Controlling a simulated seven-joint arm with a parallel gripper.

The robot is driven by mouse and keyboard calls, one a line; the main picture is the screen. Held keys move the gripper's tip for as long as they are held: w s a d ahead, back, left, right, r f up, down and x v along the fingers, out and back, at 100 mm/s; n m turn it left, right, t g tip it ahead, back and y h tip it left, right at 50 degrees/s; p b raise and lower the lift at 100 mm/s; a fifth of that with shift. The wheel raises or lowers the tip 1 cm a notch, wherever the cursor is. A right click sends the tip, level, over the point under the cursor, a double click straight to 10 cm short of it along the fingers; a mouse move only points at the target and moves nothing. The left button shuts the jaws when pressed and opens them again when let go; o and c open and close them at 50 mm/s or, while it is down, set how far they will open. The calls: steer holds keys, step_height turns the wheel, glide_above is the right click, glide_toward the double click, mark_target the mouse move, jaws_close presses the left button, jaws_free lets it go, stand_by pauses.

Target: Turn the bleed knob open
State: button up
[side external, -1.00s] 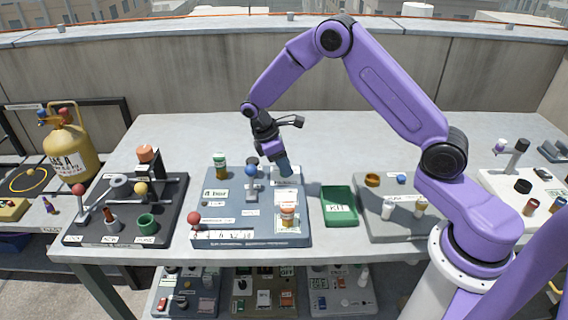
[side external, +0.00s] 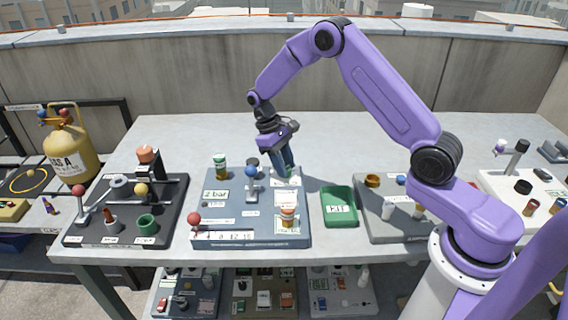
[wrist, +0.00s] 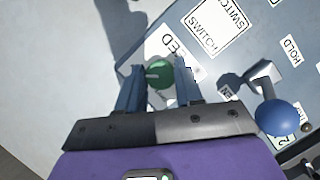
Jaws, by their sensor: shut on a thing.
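The bleed knob is a round green knob (wrist: 159,73) on the far right corner of the grey-blue panel (side external: 228,205). In the wrist view it sits between the two blue fingers of my gripper (wrist: 158,82), beside a partly hidden label ending in "EED". My gripper is shut on the knob. In the side view my gripper (side external: 289,172) reaches down to that corner and its fingers largely hide the knob.
A blue-ball lever (side external: 250,172) stands near the gripper on the same panel. A red-ball lever (side external: 194,219) is at its front left. A green KIT tray (side external: 339,206) lies right of the panel. The table behind is clear.

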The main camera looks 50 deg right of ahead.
stand_by(0.4)
steer(key=o, duration=1)
steer(key=shift+o, duration=0.2)
steer(key=shift+r, duration=0.1)
steer(key=v, duration=1.7)
steer(key=shift+d+r, duration=0.15)
